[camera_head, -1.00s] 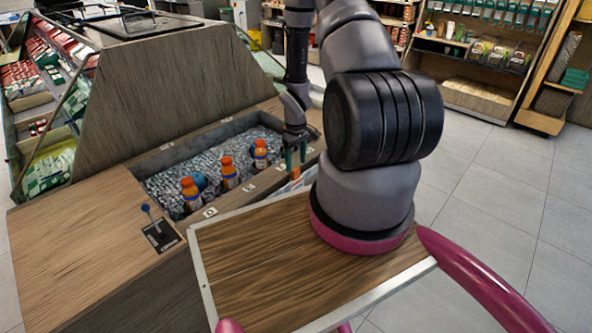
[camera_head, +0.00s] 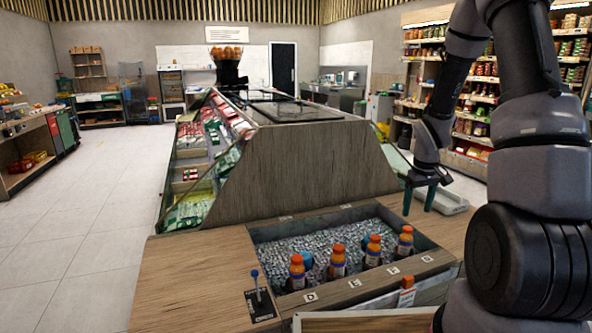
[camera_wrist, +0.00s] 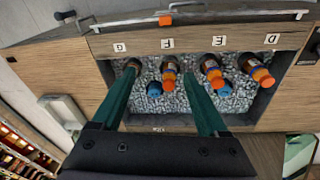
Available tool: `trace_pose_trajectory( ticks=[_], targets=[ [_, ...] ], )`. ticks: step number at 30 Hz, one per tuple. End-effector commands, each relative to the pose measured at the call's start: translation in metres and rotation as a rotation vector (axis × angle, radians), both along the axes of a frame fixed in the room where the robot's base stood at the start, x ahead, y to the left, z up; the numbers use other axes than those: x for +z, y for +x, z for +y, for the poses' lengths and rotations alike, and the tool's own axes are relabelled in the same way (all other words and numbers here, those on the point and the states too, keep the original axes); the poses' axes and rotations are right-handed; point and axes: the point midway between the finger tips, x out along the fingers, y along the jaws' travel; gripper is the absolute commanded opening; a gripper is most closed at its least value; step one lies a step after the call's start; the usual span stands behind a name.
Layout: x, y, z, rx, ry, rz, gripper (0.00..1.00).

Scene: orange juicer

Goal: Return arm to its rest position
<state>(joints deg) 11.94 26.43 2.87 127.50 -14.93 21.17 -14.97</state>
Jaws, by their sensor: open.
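My gripper (camera_head: 417,208) hangs open and empty at the right of the head view, above the right end of an ice bin (camera_head: 265,257). Its green fingers point down and stand apart. In the wrist view my gripper (camera_wrist: 160,80) shows as two spread green fingers with nothing held between them. Several orange-capped juice bottles stand in a row in the ice; the rightmost bottle (camera_head: 404,242) is nearest my gripper and apart from it. In the wrist view that bottle (camera_wrist: 131,68) lies by the tip of the left finger, beside label G. My arm stays extended forward over the counter.
A wooden counter (camera_head: 190,270) surrounds the bin, with a small blue-knobbed lever (camera_head: 257,285) at its left. A sloped wooden display (camera_head: 300,170) rises behind. A juicer with oranges (camera_head: 228,60) stands farther back. Shelves (camera_head: 480,95) line the right; open floor (camera_head: 75,215) lies left.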

Motion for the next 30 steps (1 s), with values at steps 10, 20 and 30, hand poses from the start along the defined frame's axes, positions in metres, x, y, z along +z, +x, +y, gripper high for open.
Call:
trace_pose_trajectory(
  ticks=[10,20,30],
  targets=[
    [0.162,-0.041,0.040,-0.206,0.059,-0.189,0.77],
    [0.267,-0.124,0.084,-0.367,0.217,-0.344,0.77],
    [0.314,-0.201,0.117,-0.450,0.392,-0.431,0.77]
  ],
)
